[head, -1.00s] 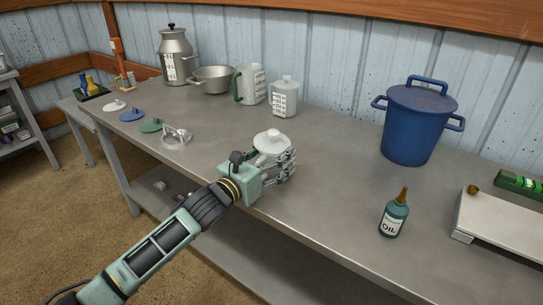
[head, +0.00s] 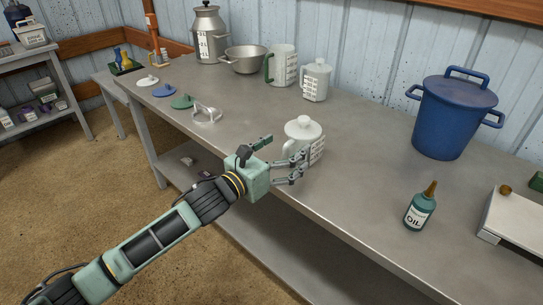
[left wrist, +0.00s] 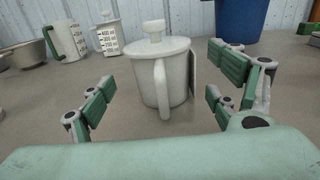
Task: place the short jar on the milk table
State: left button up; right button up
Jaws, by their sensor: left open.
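The short jar (head: 304,133) is white with a knobbed lid and a side handle. It stands upright on the long grey table (head: 350,168), near its front edge. I take this table, which also bears a metal milk can (head: 209,38), as the milk table. My left gripper (head: 285,156) is open at the front of the jar, fingers spread. In the left wrist view the jar (left wrist: 160,75) stands between and beyond the open fingers, its handle facing me. Gaps show on both sides of it there. My right gripper is not in view.
A blue pot (head: 452,118) and an oil bottle (head: 420,209) stand to the right. Loose lids (head: 164,91) lie to the left. Table around the jar is clear.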

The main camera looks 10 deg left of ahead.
pick_arm(q)
jog(key=v, duration=0.5)
jog(key=shift+s+a, duration=0.2)
jog(key=shift+s, duration=0.1)
